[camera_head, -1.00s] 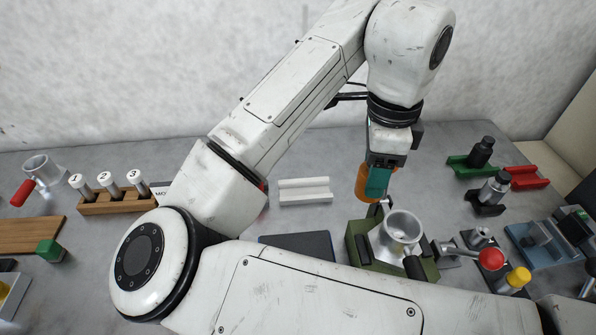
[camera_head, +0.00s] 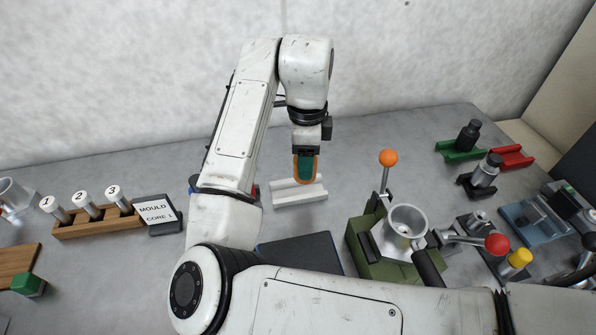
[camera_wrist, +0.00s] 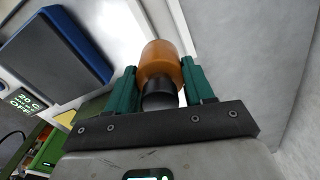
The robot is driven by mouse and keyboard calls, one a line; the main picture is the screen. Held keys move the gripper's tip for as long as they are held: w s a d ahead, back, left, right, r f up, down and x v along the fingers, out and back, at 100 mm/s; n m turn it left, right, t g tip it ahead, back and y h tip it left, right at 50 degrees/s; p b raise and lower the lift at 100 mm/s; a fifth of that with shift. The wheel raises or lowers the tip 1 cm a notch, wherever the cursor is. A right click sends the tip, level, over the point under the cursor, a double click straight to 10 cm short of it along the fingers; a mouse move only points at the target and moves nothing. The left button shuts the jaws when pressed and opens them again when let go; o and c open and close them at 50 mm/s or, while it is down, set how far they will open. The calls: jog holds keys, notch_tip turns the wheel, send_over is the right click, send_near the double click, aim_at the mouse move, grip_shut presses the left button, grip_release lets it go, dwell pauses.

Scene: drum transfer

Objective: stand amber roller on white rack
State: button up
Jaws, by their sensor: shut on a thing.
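The amber roller (camera_wrist: 159,61) is an orange cylinder with a black end, held between the two green fingers of my gripper (camera_wrist: 160,88) in the wrist view. In the head view my gripper (camera_head: 305,170) is shut on the amber roller (camera_head: 316,168), whose orange edge shows around the green finger. The white rack (camera_head: 299,195) is a grooved white block on the grey table. The gripper and roller overlap its back part in the head view. I cannot tell whether the roller touches the rack; its far end is hidden.
A green fixture with a metal cup (camera_head: 406,226) and an orange-knobbed lever (camera_head: 388,158) stands to the right. A dark blue pad (camera_head: 300,256) lies in front. A wooden holder (camera_head: 98,222) with numbered cylinders stands left. Green (camera_head: 460,150) and red (camera_head: 511,156) racks are at far right.

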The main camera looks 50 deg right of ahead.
jog(key=shift+w+f, duration=0.75)
jog(key=shift+f, duration=0.15)
jog(key=shift+w+f+p, duration=0.15)
jog(key=shift+f+p, duration=0.05)
jog(key=shift+f, duration=0.75)
jog(key=shift+w+f+p, duration=0.1)
jog(key=shift+f+p, duration=0.05)
jog(key=shift+f, duration=0.75)
jog(key=shift+f, duration=0.1)
jog(key=o, duration=1.3)
notch_tip(320, 180, up, 12)
jog(key=shift+r, duration=0.1)
